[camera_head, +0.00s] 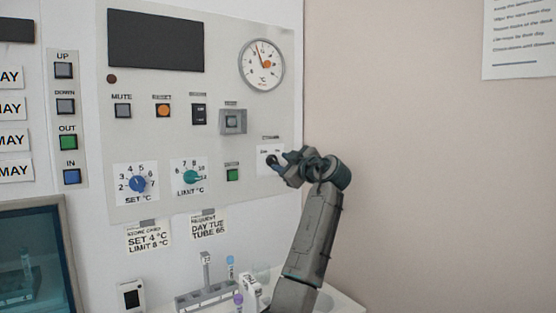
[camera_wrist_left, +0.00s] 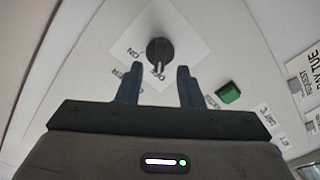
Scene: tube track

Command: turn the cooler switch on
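In the head view the knob (camera_head: 272,160) sits at the panel's lower right, partly behind my gripper. My left gripper (camera_head: 282,166) is right at it. In the left wrist view the fingers of this gripper (camera_wrist_left: 160,76) are apart, with the knob just beyond and between the tips. I cannot tell if they touch it. My right gripper is not in view.
A green button (camera_head: 232,175) lies left of the switch; it also shows near the right finger in the left wrist view (camera_wrist_left: 228,92). Two dials (camera_head: 190,176) and several buttons are further left. A tube rack (camera_head: 207,295) stands below.

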